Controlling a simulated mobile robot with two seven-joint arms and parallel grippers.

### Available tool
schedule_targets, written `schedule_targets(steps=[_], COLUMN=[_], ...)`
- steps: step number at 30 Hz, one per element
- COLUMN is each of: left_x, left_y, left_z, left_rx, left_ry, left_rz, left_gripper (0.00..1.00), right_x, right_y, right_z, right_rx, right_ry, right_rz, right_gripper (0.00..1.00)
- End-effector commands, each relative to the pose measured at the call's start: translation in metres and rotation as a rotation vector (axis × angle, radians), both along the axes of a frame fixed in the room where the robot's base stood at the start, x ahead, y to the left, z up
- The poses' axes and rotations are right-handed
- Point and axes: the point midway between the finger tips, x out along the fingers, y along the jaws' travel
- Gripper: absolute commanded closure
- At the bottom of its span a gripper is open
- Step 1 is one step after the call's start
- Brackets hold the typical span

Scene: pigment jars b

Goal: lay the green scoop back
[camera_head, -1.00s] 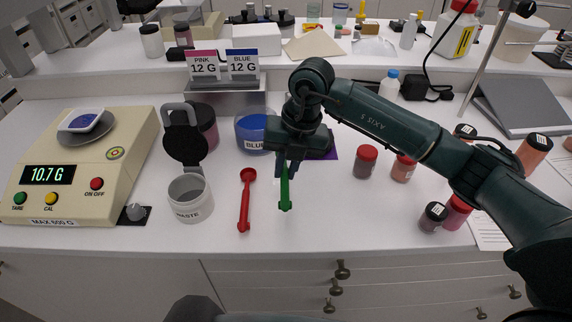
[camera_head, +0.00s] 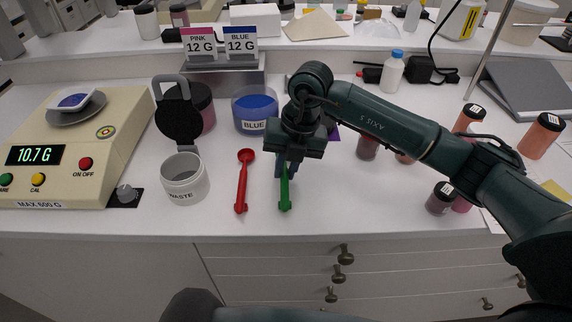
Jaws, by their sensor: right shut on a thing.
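My right gripper (camera_head: 284,168) is shut on the green scoop (camera_head: 285,190). The scoop's lower end points toward the table's front edge, and its upper part is hidden by the gripper. I cannot tell whether the scoop touches the white table (camera_head: 330,212). The red scoop (camera_head: 242,184) lies on the table just left of the green one, roughly parallel to it. My left gripper is not in view.
Behind are the blue jar (camera_head: 254,110) and the pink jar (camera_head: 203,108). The scale (camera_head: 125,118) reads 10.7 g. Several capped jars stand to the right, partly behind my arm.

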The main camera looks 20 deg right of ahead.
Motion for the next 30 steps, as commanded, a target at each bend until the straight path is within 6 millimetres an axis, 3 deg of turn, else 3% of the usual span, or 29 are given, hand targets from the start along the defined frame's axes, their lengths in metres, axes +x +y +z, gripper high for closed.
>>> schedule_targets(steps=[28,29,30], left_x=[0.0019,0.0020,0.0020], left_y=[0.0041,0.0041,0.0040], left_z=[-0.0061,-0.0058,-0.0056], left_rx=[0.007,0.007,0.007], left_ry=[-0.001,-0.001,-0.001], left_rz=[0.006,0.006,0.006], left_gripper=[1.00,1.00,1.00], right_x=[0.0000,0.0000,0.0000], right_y=[-0.0001,-0.0001,0.0000], right_z=[-0.0064,-0.0058,-0.0056], right_rx=[0.000,0.000,0.000], right_ry=[0.000,0.000,0.000], right_rz=[0.000,0.000,0.000], right_gripper=[1.00,0.84,0.81])
